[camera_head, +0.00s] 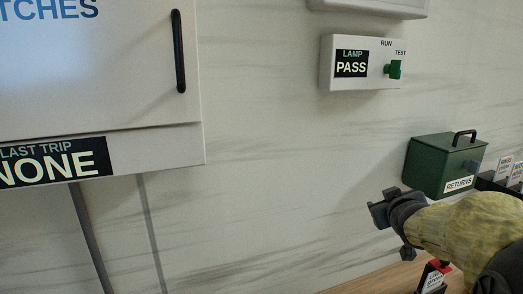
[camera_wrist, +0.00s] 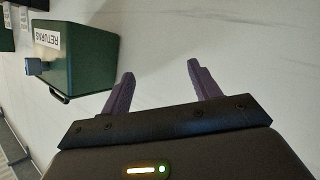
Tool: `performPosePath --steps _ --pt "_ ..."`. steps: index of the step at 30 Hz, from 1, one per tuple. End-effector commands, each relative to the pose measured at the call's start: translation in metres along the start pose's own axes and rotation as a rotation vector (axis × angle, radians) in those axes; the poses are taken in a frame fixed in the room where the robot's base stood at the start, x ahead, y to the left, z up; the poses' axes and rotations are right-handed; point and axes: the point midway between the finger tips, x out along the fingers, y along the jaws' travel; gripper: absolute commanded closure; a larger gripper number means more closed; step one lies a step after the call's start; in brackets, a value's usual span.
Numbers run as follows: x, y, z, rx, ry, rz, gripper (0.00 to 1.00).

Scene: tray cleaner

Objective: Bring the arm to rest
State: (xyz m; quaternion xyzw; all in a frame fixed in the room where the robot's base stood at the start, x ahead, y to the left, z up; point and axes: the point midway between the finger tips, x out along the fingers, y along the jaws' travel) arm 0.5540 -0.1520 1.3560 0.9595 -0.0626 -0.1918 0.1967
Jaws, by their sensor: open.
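My gripper (camera_head: 388,226) is at the lower right of the head view, at the end of my arm in its yellow cover. It is in front of the pale streaked wall, left of and below the green returns box. In the wrist view my gripper (camera_wrist: 158,82) has its two dark purple fingers spread apart. Nothing is between them, and they point toward the bare wall.
A green box (camera_head: 432,165) labelled RETURNS, with a black handle, stands at right; it also shows in the wrist view (camera_wrist: 85,62). A lamp box (camera_head: 368,80) reading PASS and a white cabinet (camera_head: 130,75) are on the wall. A wooden surface (camera_head: 375,280) lies below.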

Motion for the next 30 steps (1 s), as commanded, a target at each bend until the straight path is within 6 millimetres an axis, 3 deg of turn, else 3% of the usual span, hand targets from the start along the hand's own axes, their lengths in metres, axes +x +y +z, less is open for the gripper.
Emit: performPosePath --steps 1,8,12,15,18,21,30 --pt "-0.002 -0.025 0.022 0.035 -0.078 -0.037 0.38" --pt "-0.036 -0.122 0.118 0.161 -0.443 -0.180 0.38" --pt "-0.078 -0.175 0.172 0.205 -0.670 -0.267 0.38" --pt "-0.110 -0.203 0.202 0.226 -0.811 -0.317 0.38" --pt "-0.132 -0.219 0.219 0.236 -0.900 -0.349 0.38" --pt "-0.141 -0.224 0.225 0.240 -0.935 -0.360 0.38" --pt "-0.140 -0.224 0.224 0.241 -0.933 -0.359 0.38"
